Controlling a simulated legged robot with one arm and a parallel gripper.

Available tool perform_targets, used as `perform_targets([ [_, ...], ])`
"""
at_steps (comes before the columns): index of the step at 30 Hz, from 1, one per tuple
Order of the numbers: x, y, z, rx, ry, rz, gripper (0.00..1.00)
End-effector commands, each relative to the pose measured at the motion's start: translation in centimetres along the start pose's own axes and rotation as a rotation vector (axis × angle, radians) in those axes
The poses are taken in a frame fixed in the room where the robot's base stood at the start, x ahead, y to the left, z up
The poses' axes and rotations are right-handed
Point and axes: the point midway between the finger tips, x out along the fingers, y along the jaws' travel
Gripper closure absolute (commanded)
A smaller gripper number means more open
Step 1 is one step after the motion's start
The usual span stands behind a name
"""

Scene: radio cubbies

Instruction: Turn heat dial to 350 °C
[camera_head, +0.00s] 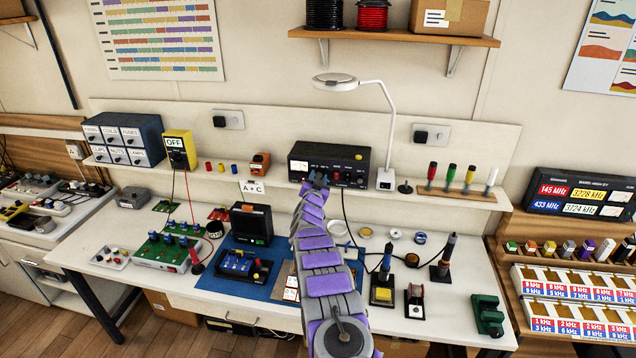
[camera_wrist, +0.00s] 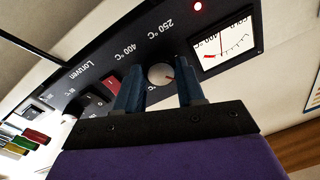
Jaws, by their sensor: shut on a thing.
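In the wrist view the panel is upside down, with "250 °C" and "400 °C" printed beside the dial. My gripper (camera_head: 315,181) is at the unit's front face. In the wrist view its two dark blue fingers (camera_wrist: 160,80) are on either side of the dial, shut on it. I cannot read the exact setting.
A red switch (camera_wrist: 92,104) sits on the same panel. A white lamp (camera_head: 385,178) stands right of the unit, with screwdrivers (camera_head: 462,182) beyond. A small orange device (camera_head: 260,163) is to the left. Soldering tools (camera_head: 383,290) and a green circuit board (camera_head: 165,252) occupy the bench below.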

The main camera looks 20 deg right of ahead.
Motion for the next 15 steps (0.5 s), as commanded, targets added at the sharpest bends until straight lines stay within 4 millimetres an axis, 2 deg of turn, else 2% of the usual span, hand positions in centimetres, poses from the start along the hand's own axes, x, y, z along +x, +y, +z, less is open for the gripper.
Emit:
perform_targets([
  [1, -0.09, 0.07, 0.56, 0.041, -0.003, 0.002, 0.92],
  [15, -0.06, 0.12, 0.73, 0.486, 0.025, 0.024, 0.92],
])
